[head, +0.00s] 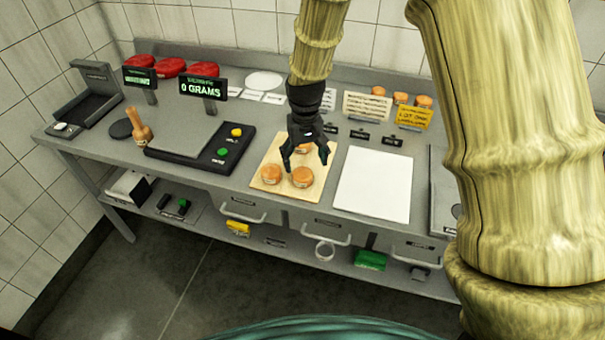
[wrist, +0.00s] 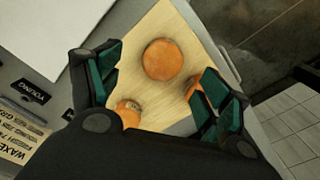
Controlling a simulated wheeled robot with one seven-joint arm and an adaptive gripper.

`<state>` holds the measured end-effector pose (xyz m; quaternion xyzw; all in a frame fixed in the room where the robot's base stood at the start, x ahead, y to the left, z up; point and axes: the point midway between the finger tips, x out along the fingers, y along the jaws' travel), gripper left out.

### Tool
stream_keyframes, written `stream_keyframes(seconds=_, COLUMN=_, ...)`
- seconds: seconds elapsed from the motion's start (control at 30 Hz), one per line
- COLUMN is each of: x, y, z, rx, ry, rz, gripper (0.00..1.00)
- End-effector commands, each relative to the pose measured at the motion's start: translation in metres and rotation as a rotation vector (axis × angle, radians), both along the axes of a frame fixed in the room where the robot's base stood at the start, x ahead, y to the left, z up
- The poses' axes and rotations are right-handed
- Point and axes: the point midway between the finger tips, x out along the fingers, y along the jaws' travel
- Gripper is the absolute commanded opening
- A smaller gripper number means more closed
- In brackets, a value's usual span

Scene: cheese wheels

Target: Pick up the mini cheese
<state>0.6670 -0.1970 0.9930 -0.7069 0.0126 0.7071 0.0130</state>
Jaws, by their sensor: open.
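Three small round orange mini cheeses lie on a light wooden board (head: 267,163) on the steel counter. One mini cheese (head: 271,174) is at the front left, one (head: 303,177) at the front right, and one (head: 303,148) is partly behind my gripper. My gripper (head: 306,160) is open and points down above the board. In the wrist view, one mini cheese (wrist: 162,60) lies clear beyond the open fingers. Another mini cheese (wrist: 128,113) is between the fingers near the palm, partly hidden. A third mini cheese (wrist: 192,86) is partly behind the right finger.
A scale (head: 197,140) with a "0 GRAMS" display (head: 203,87) stands left of the board, beside a wooden-handled tool (head: 139,127). A white sheet (head: 374,183) lies to the right. Small signs (head: 366,106) and more orange cheeses (head: 400,98) stand behind. Red rounds (head: 171,67) are at the back left.

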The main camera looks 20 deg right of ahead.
Motion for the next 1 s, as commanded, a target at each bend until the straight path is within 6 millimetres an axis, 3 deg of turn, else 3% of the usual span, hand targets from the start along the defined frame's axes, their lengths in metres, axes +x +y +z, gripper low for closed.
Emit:
stream_keyframes(seconds=0.43, x=-0.001, y=0.000, z=-0.023, rx=0.000, ry=0.002, rz=-0.002, gripper=0.78)
stream_keyframes(seconds=1.0, x=-0.001, y=0.004, z=-0.069, rx=-0.001, ry=0.001, rz=-0.002, gripper=0.78)
